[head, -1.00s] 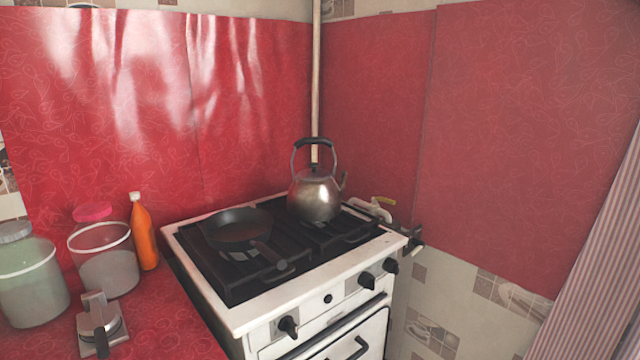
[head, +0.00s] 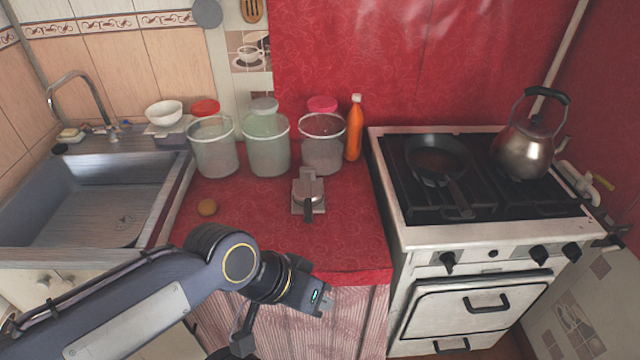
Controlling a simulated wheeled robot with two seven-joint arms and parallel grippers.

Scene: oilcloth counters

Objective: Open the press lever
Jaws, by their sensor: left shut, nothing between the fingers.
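The press (head: 309,192) is a small grey metal device on the red oilcloth counter, in front of the glass jars. Its dark lever handle (head: 309,211) points toward the counter's front edge. The lever looks lowered onto the press body, though it is small in the picture. My left gripper (head: 326,306) is in front of the counter edge, below and slightly right of the press. It is shut and empty, apart from the press. My right gripper is out of view.
Several jars (head: 213,150) and an orange bottle (head: 354,130) stand behind the press. The sink (head: 90,205) is at left; the stove (head: 480,230) with pan (head: 438,155) and kettle (head: 524,148) at right.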

